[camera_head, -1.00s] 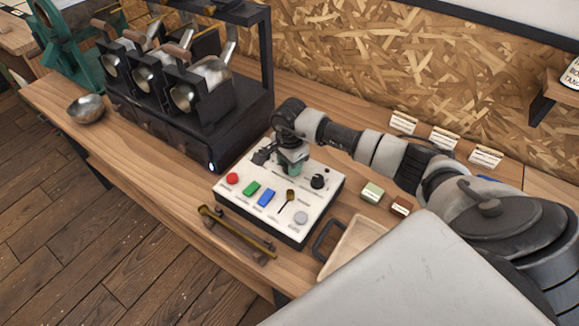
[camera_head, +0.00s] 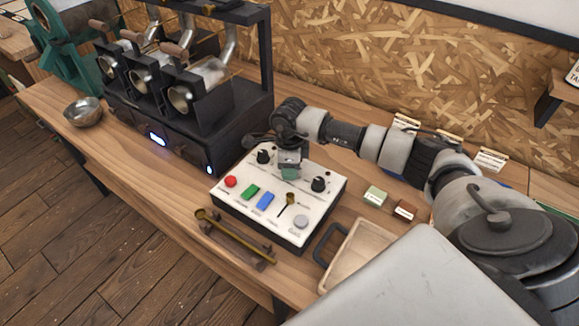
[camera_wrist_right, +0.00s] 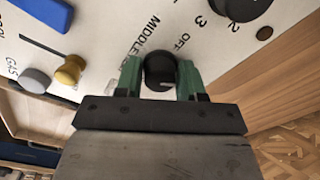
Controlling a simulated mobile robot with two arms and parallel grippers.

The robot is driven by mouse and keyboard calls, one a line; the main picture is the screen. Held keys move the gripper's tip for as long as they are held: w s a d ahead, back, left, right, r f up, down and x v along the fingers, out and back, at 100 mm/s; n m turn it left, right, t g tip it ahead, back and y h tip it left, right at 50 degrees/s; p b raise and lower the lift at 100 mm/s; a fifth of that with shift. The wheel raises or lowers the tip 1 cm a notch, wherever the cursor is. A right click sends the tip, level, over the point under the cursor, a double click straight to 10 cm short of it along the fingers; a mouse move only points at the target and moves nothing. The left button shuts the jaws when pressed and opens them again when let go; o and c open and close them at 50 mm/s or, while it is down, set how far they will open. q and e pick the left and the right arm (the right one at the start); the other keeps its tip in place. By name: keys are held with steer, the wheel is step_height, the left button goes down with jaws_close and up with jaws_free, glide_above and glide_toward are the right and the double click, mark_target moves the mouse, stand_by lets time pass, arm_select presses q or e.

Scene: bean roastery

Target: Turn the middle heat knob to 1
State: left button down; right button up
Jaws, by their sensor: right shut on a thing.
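The white control panel (camera_head: 237,204) lies on the wooden counter. It carries black heat knobs in a row, a left one (camera_head: 264,156) and a right one (camera_head: 318,184), with my right gripper (camera_head: 290,171) over the spot between them. In the right wrist view, the green fingers of my right gripper (camera_wrist_right: 160,78) are shut on the black middle knob (camera_wrist_right: 159,66), one on each side. "MIDDLE" and "OFF" are printed beside it. A small light mark shows on the knob, but its setting cannot be read. Another knob (camera_wrist_right: 242,5) stands close by. My left gripper is out of view.
The panel also has a red button (camera_head: 230,181), green and blue switches, and a small brass-coloured lever (camera_head: 288,201). The black roaster (camera_head: 190,110) stands behind left, showing two blue lights. A brass scoop (camera_head: 235,235) and a wooden tray (camera_head: 357,252) lie in front.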

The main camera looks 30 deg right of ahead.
stand_by(0.5)
steer(key=o, duration=0.9)
steer(key=shift+r, duration=0.1)
step_height(320, 180, up, 11)
steer(key=shift+f+b, duration=0.2)
steer(key=shift+b, duration=0.7)
